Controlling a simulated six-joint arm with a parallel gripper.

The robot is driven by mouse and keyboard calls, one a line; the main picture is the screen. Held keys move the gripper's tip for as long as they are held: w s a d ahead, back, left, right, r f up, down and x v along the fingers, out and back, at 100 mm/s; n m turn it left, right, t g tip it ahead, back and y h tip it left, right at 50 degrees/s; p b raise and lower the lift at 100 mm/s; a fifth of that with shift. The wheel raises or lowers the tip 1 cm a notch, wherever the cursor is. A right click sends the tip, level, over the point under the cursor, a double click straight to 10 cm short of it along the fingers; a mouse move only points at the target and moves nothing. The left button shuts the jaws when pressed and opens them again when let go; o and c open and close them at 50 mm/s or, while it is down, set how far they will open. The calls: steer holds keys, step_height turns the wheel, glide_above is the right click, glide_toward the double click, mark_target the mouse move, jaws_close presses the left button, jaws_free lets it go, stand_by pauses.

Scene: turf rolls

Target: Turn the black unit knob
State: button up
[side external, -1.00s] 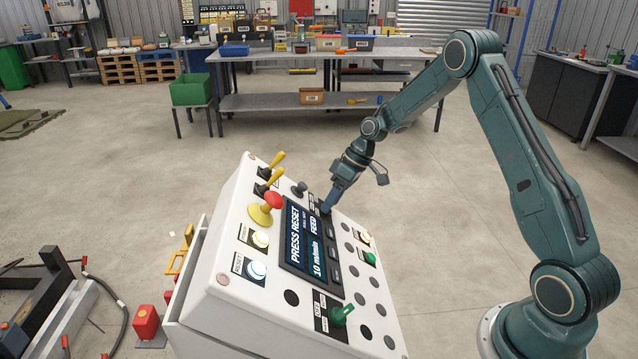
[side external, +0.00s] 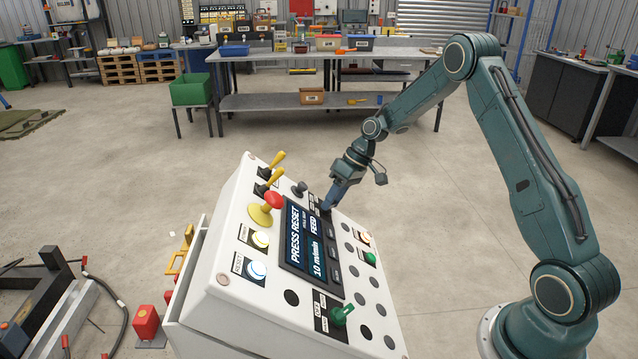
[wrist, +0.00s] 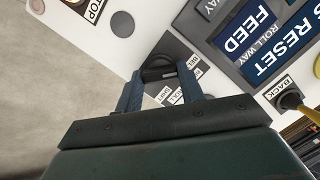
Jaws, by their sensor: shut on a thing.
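The black unit knob (wrist: 158,73) shows between the two fingers in the wrist view, on a dark square plate with small white labels. My gripper (wrist: 158,78) is shut on it, one blue finger on each side. In the side external view my gripper (side external: 328,206) reaches down to the far edge of the white control panel (side external: 232,297), just beyond the display. There the fingers mostly hide the knob. The small labels beside the knob are partly covered and hard to read.
The panel also carries a red mushroom button (side external: 273,200), yellow levers (side external: 272,165), a display (side external: 311,245) and a green switch (side external: 341,314). Open floor lies behind the panel.

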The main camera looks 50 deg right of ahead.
steer(key=m, duration=0.3)
steer(key=m+y, duration=0.1)
steer(key=m, duration=0.2)
steer(key=shift+d+f+m+y, duration=0.1)
steer(key=shift+d+m+y, duration=0.1)
steer(key=shift+m+y, duration=0.1)
steer(key=m+t+y, duration=0.1)
steer(key=m, duration=0.5)
steer(key=shift+s+d+m, duration=0.1)
steer(key=shift+m, duration=0.3)
steer(key=shift+f, duration=0.1)
steer(key=o, duration=1)
steer(key=v, duration=1.3)
steer(key=shift+s+d, duration=0.25)
steer(key=shift+d, duration=0.05)
steer(key=shift+r, duration=0.25)
